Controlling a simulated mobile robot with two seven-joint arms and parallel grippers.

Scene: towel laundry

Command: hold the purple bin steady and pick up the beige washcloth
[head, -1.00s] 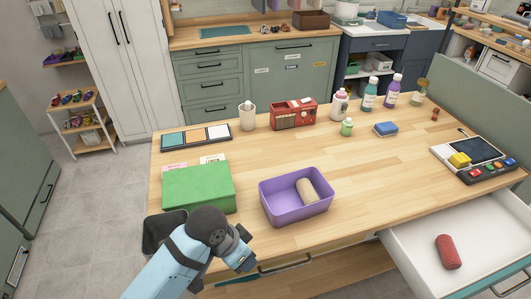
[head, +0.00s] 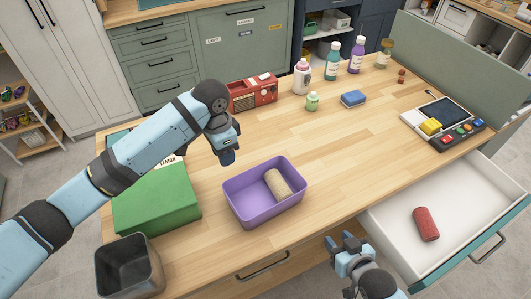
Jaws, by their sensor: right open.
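The purple bin (head: 250,208) stands on the wooden table near its front edge. The beige washcloth (head: 277,185) is rolled up and lies inside the bin, toward its right side. My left gripper (head: 228,158) points down just behind the bin's back left rim, apart from the washcloth; whether its fingers are open or shut is not clear. My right gripper (head: 345,243) is open and empty, in front of the table edge, to the right of and nearer than the bin.
An open white drawer (head: 385,220) holds a red rolled cloth (head: 426,224) at the right. A green box (head: 157,200) and a dark container (head: 129,266) are at the left. A red radio (head: 253,93), bottles and a blue sponge (head: 353,98) stand farther back. The table's middle right is clear.

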